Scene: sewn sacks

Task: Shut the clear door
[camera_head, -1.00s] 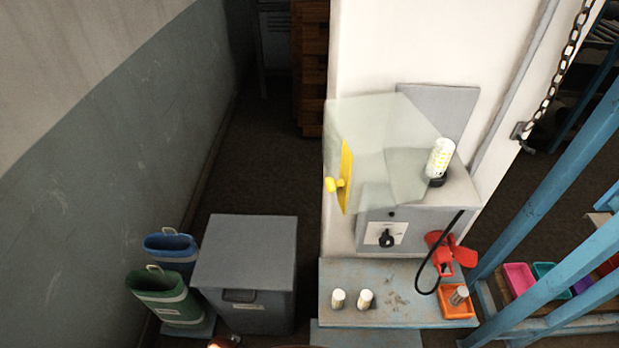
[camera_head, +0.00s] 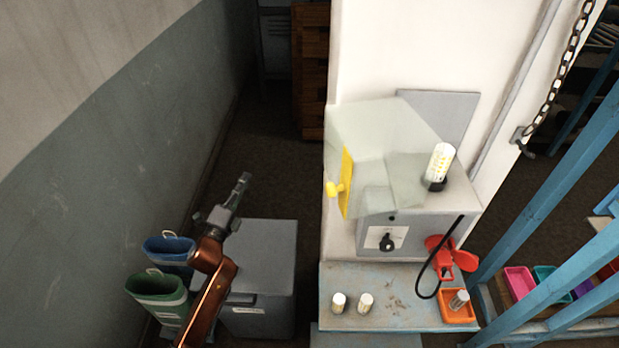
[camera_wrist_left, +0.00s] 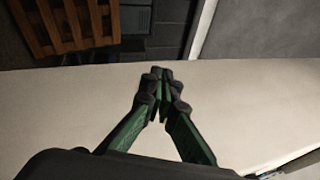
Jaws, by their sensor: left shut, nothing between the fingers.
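The clear door (camera_head: 375,135) is a see-through panel on the grey machine box (camera_head: 425,220), in the head view. It stands swung out toward the left, with a yellow strip and knob (camera_head: 341,187) along its near left edge. My left gripper (camera_head: 244,180) is to the left of the door, above the grey bin, with a clear gap to the yellow knob. Its fingers are together and empty; the fingertips (camera_wrist_left: 161,74) also meet in the left wrist view. The door does not clearly show in the wrist view. My right gripper is not in view.
A ledge (camera_head: 390,312) with small cylinders lies under the machine. Blue posts (camera_head: 560,200) stand at right.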

